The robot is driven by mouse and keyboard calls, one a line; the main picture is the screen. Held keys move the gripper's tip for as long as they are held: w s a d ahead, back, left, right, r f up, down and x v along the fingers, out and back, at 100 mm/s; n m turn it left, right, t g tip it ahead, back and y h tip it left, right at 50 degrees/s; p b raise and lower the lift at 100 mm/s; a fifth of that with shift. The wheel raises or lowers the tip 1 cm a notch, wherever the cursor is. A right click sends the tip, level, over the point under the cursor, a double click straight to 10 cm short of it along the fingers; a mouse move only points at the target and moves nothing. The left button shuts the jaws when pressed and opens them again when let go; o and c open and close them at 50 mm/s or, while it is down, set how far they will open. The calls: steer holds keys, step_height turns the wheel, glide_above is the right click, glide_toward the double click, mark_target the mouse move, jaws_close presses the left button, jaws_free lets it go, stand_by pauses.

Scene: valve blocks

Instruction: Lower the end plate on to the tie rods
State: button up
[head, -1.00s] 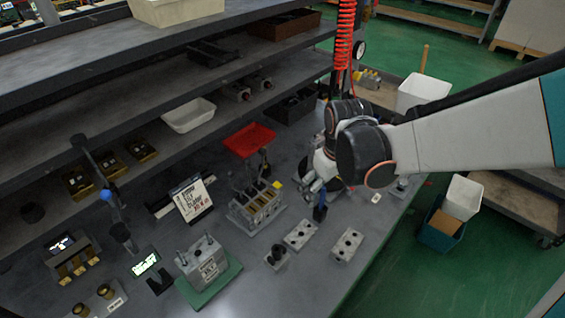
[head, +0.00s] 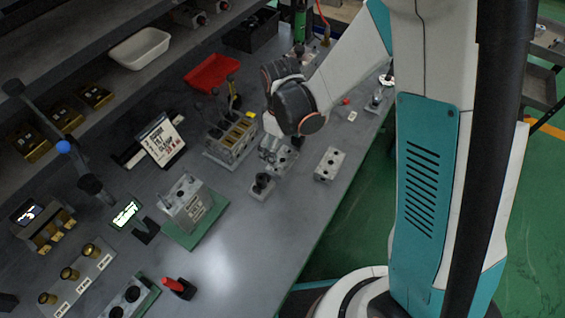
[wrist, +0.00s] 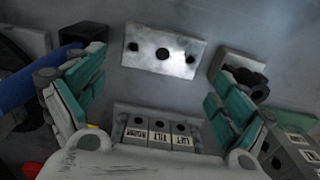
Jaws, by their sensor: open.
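Two pale metal plates with holes lie flat on the bench; I cannot tell which is the end plate. One plate (head: 284,158) is partly hidden under my gripper (head: 270,150); the other plate (head: 329,164) lies to its right. In the wrist view a holed plate (wrist: 162,52) lies ahead between the spread fingers of my gripper (wrist: 155,95). The fingers are open and empty, and appear apart from it. A grey block (head: 187,200) with upright rods stands on a green base at the left.
A small block with a dark round fitting (head: 262,185) sits close to my gripper. A sign (head: 160,140), a lit display (head: 126,213) and a red tray (head: 211,72) stand around. A red-handled item (head: 178,287) is near the front edge.

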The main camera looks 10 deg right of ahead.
mark_target(282, 160)
steer(key=shift+s+d+f+b, duration=0.15)
steer(key=shift+f+b, duration=0.5)
steer(key=shift+f, duration=0.7)
steer(key=shift+s+f+b, duration=0.1)
steer(key=shift+f+b, duration=0.5)
steer(key=shift+f, duration=0.75)
steer(key=shift+c, duration=0.5)
steer(key=c, duration=0.8)
